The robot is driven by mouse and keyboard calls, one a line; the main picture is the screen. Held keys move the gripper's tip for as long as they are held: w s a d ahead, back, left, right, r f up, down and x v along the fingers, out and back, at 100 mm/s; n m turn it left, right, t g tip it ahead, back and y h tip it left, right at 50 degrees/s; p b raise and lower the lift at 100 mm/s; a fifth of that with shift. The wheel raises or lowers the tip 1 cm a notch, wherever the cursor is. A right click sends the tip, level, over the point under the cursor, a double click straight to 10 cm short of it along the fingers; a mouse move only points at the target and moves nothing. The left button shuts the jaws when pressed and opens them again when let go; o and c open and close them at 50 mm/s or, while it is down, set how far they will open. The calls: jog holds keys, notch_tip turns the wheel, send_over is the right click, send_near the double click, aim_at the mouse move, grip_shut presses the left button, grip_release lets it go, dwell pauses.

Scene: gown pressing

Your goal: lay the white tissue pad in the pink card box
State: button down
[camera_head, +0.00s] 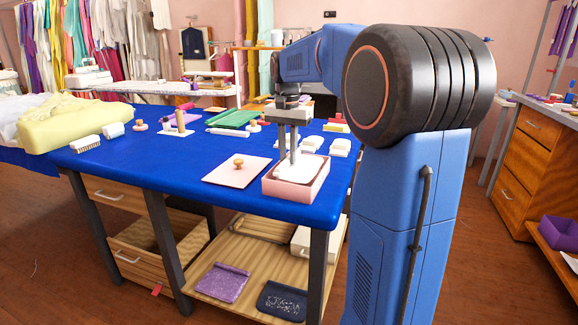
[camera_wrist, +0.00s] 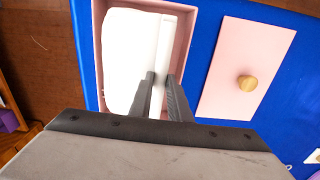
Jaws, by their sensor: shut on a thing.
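The pink card box (camera_head: 270,184) stands open on the blue table near its front right corner. It also shows in the wrist view (camera_wrist: 98,50). The white tissue pad (camera_head: 297,170) is inside the box walls, and in the wrist view it (camera_wrist: 125,55) fills much of the box. My gripper (camera_head: 289,158) points down into the box. In the wrist view its fingers (camera_wrist: 160,82) are shut on a raised white strip of the pad. Whether the pad touches the box floor cannot be told.
A pink lid (camera_head: 225,174) with a wooden knob (camera_head: 238,162) lies flat left of the box. Several white blocks (camera_head: 312,143), a green item (camera_head: 232,118) and brushes (camera_head: 86,144) stand farther back. The blue table front (camera_head: 160,170) is clear.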

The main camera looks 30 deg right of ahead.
jog(key=shift+f, duration=1.95)
jog(key=shift+f, duration=0.3)
jog(key=c, duration=1.9)
grip_release()
jog(key=shift+c, duration=0.2)
jog(key=shift+r, duration=0.1)
notch_tip(320, 180, up, 12)
jog(key=shift+r, duration=0.25)
jog(key=s+a+f+n+t, duration=0.1)
jog(key=s+a+f+n, duration=0.2)
jog(key=s, duration=0.7)
jog(key=s+a+f+n+t, duration=0.2)
jog(key=s+a+f+n, duration=0.2)
jog(key=s+a+f, duration=0.3)
jog(key=s+a+f+n+t, duration=0.1)
jog(key=s+a+f+n, duration=0.2)
jog(key=s+a+f, duration=0.3)
jog(key=s+f, duration=0.5)
jog(key=s, duration=0.2)
jog(key=shift+f+n+t, duration=0.35)
jog(key=shift+n+t, duration=0.05)
